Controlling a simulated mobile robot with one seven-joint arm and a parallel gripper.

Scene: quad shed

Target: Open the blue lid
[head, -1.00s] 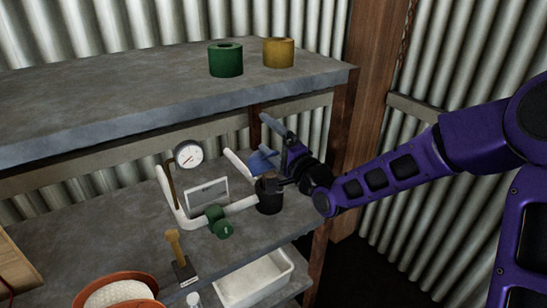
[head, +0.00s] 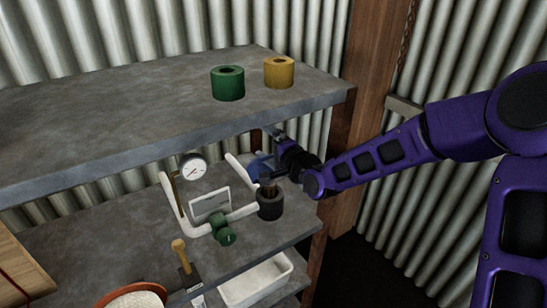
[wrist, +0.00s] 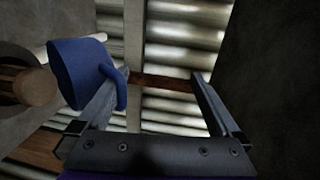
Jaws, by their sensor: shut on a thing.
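The blue lid (head: 258,165) is in the head view on the lower shelf, behind the dark round pot and partly hidden by my gripper. In the wrist view the blue lid (wrist: 78,72) is at the left, with a curved blue tab reaching to my left finger. In the head view my gripper (head: 271,155) reaches in from the right, just above the pot. The exact contact is hidden.
The dark pot (head: 270,207) with a brown piece in it stands near the shelf's right end. White pipes with a gauge (head: 193,166) and green valve (head: 223,233) are close at left. The upper shelf (head: 130,130) hangs overhead, holding green (head: 228,85) and yellow (head: 279,73) rolls.

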